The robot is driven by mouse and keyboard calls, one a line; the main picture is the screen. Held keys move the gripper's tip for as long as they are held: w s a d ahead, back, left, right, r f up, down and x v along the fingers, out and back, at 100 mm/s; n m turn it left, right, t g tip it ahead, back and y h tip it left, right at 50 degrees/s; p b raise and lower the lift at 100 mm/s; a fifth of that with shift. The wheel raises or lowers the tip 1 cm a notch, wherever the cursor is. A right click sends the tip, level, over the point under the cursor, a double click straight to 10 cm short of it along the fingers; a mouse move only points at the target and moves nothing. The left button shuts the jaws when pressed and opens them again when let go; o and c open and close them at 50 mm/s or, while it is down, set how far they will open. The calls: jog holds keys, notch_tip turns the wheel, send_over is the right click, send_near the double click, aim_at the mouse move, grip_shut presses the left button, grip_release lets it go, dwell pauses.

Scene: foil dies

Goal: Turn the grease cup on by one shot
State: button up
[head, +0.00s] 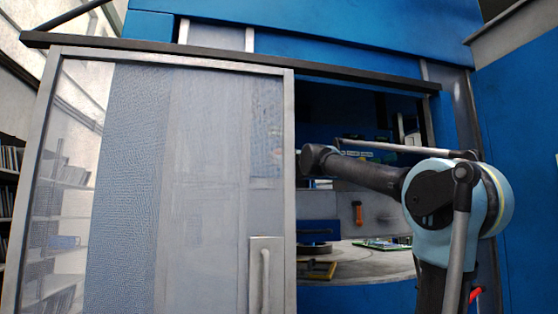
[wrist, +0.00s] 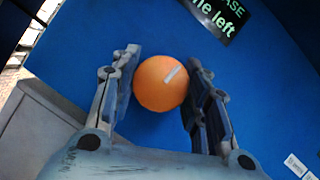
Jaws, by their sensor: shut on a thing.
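The grease cup (wrist: 158,90) shows in the wrist view as a round orange cap with a short white mark at its upper right, in front of a blue panel. My gripper (wrist: 161,76) has one finger on each side of the cap and is shut on it. The white mark points up and to the right. In the head view my arm reaches in at the right of the opening, and my gripper and the cup cannot be made out there.
A dark sign (wrist: 220,14) with partly cut-off text ending in "left" is above the cup. In the head view a sliding glass door (head: 190,170) with a handle (head: 265,280) covers the left. A round table (head: 370,264) holds a green board (head: 382,244) inside.

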jog(key=o, duration=1)
jog(key=shift+w+d, duration=0.15)
jog(key=shift+o, duration=0.2)
jog(key=v, duration=0.7)
jog(key=shift+d+f, duration=0.1)
jog(key=shift+f, duration=0.05)
